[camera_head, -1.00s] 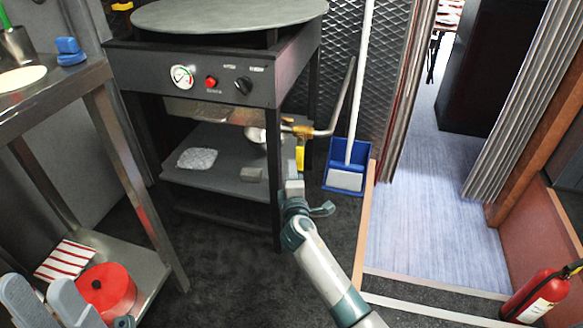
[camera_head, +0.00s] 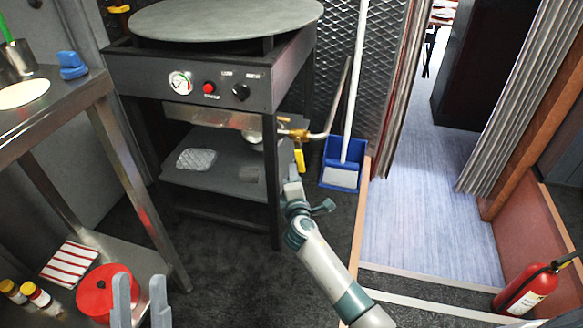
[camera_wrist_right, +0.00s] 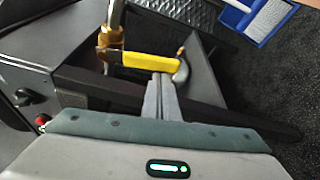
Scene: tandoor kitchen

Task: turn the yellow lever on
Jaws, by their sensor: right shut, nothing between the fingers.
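The yellow lever (camera_head: 299,161) hangs down from a brass valve (camera_head: 297,134) on the pipe at the stove's right side. In the right wrist view the lever (camera_wrist_right: 150,61) runs sideways from the brass fitting (camera_wrist_right: 110,40). My right gripper (camera_head: 291,183) is just below the lever in the head view. In the right wrist view its fingers (camera_wrist_right: 160,80) are together and empty, with the tips close to the lever's edge; I cannot tell whether they touch. My left gripper (camera_head: 140,285) is at the lower left, fingers apart and empty, far from the lever.
The black stove (camera_head: 190,85) has a gauge, a red button and a knob. A blue dustpan (camera_head: 340,165) stands right of the valve. A fire extinguisher (camera_head: 527,290) is at lower right.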

